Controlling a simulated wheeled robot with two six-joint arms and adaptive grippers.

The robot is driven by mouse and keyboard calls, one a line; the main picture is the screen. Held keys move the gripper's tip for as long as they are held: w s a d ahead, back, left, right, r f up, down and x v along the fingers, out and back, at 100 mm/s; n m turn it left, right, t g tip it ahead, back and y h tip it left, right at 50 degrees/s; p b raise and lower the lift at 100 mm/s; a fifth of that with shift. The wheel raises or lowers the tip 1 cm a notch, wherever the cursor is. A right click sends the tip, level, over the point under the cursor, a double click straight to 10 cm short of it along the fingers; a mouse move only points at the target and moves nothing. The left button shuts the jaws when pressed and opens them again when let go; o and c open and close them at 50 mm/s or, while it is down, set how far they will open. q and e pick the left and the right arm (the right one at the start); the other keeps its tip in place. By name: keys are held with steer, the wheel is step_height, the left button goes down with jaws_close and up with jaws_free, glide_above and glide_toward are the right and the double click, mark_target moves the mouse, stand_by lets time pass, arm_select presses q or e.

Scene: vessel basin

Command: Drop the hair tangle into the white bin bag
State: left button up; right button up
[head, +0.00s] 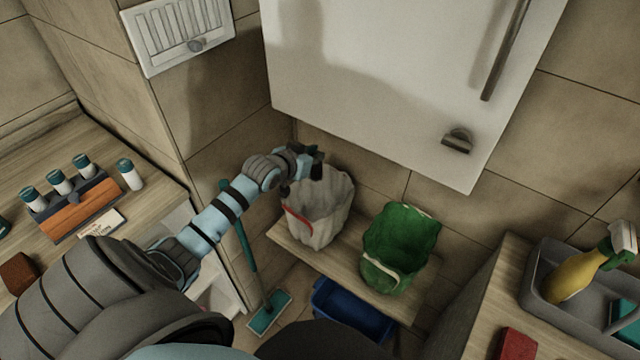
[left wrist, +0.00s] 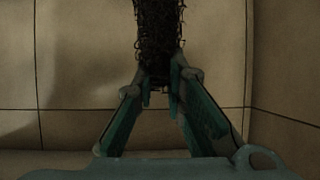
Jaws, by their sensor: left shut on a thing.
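The hair tangle (left wrist: 160,40) is a dark, wiry mass in the left wrist view, held between the fingertips of my left gripper (left wrist: 161,88). In the head view my left gripper (head: 312,160) is over the back-left part of the white bin bag's opening. The tangle is hard to make out there against the dark fingers. The white bin bag (head: 322,222) stands open on a wooden shelf, with a red strip on its left side. My right gripper is not in view.
A green bag (head: 400,250) stands open to the right of the white one. A blue tub (head: 350,312) sits below the shelf (head: 305,256). A white cabinet (head: 390,85) hangs above and behind the bags. A teal mop (head: 268,314) leans at the left.

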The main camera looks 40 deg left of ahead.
mark_target(313, 171)
arm_select(q)
steer(key=shift+w+a+f+n+y, duration=0.4)
steer(key=shift+w+a+f+y, duration=0.1)
steer(key=shift+f, duration=0.15)
steer(key=shift+a+f+b, duration=0.1)
steer(key=shift+f+b, duration=0.15)
steer(key=shift+b, duration=0.05)
step_height(313, 171, down, 6)
steer(key=b, duration=0.7)
steer(key=shift+r, duration=0.3)
steer(key=o, duration=0.8)
steer(key=shift+s, duration=0.1)
